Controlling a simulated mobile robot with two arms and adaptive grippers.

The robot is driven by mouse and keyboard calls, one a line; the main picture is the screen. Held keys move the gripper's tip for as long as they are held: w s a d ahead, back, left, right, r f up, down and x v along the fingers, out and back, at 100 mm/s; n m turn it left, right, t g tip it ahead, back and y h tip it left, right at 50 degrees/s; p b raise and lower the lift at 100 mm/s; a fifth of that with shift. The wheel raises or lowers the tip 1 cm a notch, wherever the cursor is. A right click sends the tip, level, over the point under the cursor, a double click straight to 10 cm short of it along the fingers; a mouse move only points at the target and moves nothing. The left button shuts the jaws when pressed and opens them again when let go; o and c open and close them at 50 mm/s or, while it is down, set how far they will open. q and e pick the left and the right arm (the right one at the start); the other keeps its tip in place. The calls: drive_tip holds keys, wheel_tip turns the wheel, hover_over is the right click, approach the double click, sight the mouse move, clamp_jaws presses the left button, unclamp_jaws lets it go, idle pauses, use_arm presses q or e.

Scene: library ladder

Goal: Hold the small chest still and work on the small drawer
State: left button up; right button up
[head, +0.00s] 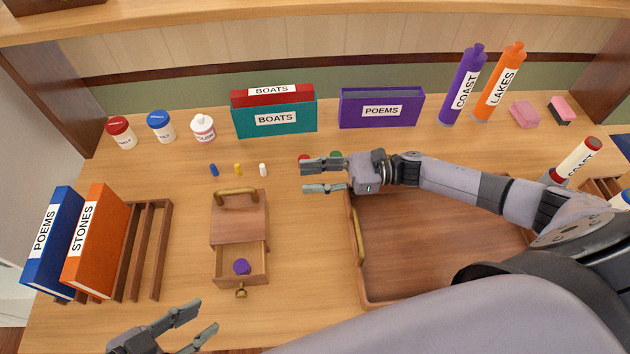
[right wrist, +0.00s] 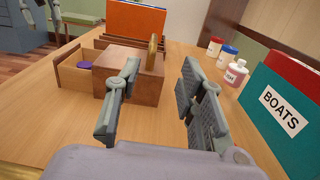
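The small wooden chest (head: 238,228) stands on the table with a brass handle (head: 236,192) on top. Its small drawer (head: 226,280) is pulled out toward the near side, with a brass knob (head: 241,292). A purple round object (head: 241,267) lies inside the drawer. My left gripper (head: 208,319) is open and empty, below and left of the drawer, touching nothing visible. My right gripper (head: 312,177) is open and empty, right of the chest and apart from it. In the right wrist view, the chest (right wrist: 146,85) shows beyond the open fingers (right wrist: 155,88).
Blue, yellow and white pegs (head: 238,169) lie behind the chest. A slatted rack (head: 150,250) with blue and orange binders (head: 96,240) stands left. A wooden tray (head: 440,240) lies right, under my right arm. Jars (head: 162,127) and box files (head: 275,122) line the back.

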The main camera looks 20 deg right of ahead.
drive_tip(key=f, duration=0.1)
approach(219, 193)
drive_tip(key=x, duration=0.7)
drive_tip(key=shift+w+d+f, duration=0.1)
drive_tip(key=shift+w+f, duration=0.15)
drive_tip(key=shift+f, duration=0.05)
drive_tip(key=shift+c, duration=0.3)
clamp_jaws()
